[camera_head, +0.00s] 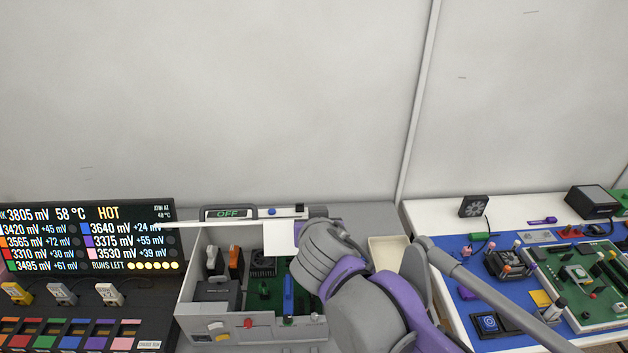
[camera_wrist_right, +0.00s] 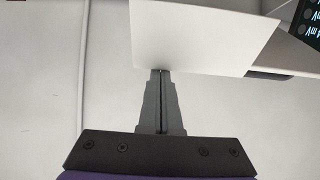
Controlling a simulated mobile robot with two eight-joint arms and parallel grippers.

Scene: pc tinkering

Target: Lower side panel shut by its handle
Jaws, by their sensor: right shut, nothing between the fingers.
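The grey PC case (camera_head: 183,305) stands open in the head view, with its inner parts showing. The side panel shows as a thin pale edge (camera_head: 215,224) over the back of the case, with a white patch (camera_head: 279,238) beside my right arm. In the right wrist view a large white panel surface (camera_wrist_right: 190,35) fills the top. My right gripper (camera_wrist_right: 160,72) is shut and empty, its fingertips at the lower edge of that surface; I cannot tell whether they touch. A dark strip (camera_wrist_right: 268,75) shows under the white part; I cannot tell if it is the handle. My left gripper is not in view.
A black display (camera_head: 90,235) reading HOT stands left of the case, above a row of coloured switches (camera_head: 70,335). A small OFF display (camera_head: 228,213) sits at the case's back. On the right, a blue mat (camera_head: 455,265) holds loose parts and a green board (camera_head: 590,290).

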